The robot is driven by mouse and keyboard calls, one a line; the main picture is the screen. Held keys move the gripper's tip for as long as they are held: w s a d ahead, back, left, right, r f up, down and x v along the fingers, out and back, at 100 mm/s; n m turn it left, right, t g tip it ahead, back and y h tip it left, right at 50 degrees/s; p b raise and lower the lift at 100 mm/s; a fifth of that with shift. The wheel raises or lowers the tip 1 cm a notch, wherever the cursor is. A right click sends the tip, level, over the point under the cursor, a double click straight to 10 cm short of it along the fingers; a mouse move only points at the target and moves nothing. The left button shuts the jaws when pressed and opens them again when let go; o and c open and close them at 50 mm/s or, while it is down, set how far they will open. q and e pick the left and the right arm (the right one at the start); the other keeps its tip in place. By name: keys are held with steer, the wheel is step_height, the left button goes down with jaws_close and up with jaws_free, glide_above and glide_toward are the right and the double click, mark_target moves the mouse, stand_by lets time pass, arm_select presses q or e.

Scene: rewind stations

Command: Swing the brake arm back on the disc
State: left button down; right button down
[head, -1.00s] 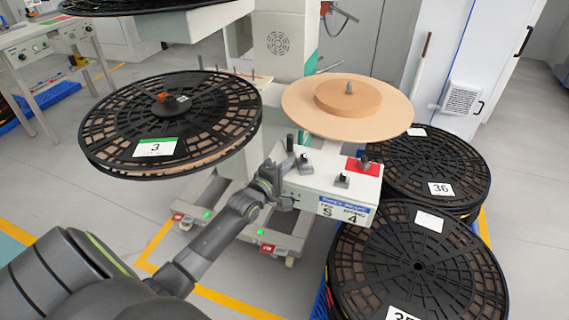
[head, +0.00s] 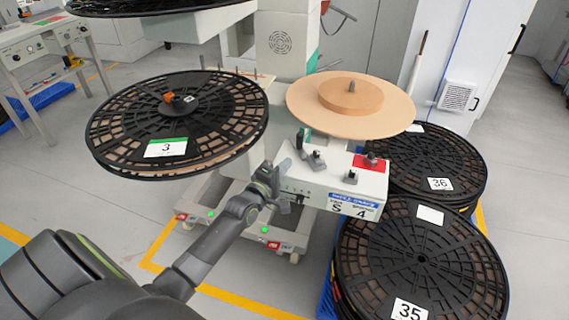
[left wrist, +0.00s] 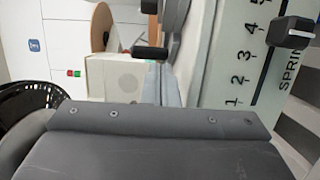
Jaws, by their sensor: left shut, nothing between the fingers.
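The box with the switches and a spring scale (head: 325,185) stands below a round tan disc (head: 350,104). A small upright dark handle (head: 300,139) with a greenish part beside it rises at the box's back left; it looks like the brake arm, but whether it touches a disc I cannot tell. My left gripper (head: 283,160) is shut and empty at the box's left end, near that handle. In the left wrist view a black handle (left wrist: 150,52) shows in front of a pale box, with the numbered scale (left wrist: 242,70) to the right. My right gripper is out of view.
A black reel marked 3 (head: 180,118) sits left of the box, above my left forearm. Reels marked 36 (head: 432,163) and 35 (head: 420,258) lie stacked at the right. Black knobs (head: 317,160) stand on the box top.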

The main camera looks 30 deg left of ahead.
arm_select(q)
steer(key=s+d+p, duration=0.1)
steer(key=s, duration=0.8)
steer(key=shift+d, duration=0.35)
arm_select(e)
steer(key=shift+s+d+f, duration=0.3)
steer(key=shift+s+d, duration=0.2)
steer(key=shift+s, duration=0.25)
